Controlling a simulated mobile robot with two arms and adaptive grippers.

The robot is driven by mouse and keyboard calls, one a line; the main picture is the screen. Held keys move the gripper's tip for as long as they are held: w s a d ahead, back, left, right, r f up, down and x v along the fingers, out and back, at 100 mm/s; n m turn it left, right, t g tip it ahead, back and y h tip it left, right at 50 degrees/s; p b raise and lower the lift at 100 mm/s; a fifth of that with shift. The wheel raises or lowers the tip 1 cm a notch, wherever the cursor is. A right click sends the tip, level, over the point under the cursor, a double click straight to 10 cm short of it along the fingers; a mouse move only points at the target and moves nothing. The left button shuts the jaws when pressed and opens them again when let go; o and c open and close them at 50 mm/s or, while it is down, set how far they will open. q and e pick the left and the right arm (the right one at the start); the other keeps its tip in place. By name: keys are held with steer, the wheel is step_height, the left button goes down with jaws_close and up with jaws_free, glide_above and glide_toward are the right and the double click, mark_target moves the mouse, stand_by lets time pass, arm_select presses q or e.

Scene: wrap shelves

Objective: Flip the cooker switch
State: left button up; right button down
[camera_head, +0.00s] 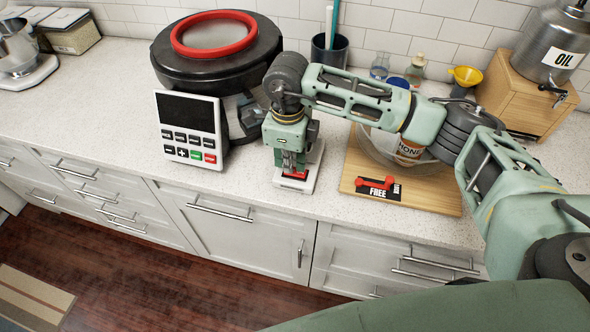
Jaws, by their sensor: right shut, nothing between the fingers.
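The cooker (160,70) is a wide black round body with a red ring on top, at the back of the counter. A small white base with a red rocker, which looks like the switch (296,180), sits on the counter right of the panel. My right gripper (292,168) points down over this switch, shut and empty. Its fingertips are at or just above the red part and partly hide it; I cannot tell whether they touch. My left gripper is not in view.
An oil can (550,45) stands on a wooden box behind. The counter left of the panel is mostly clear.

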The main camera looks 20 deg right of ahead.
steer(key=shift+s+f, duration=0.1)
steer(key=shift+r+p, duration=0.45)
steer(key=shift+r, duration=0.25)
steer(key=shift+r+p, duration=1.15)
steer(key=shift+r, duration=1.65)
steer(key=shift+f, duration=0.1)
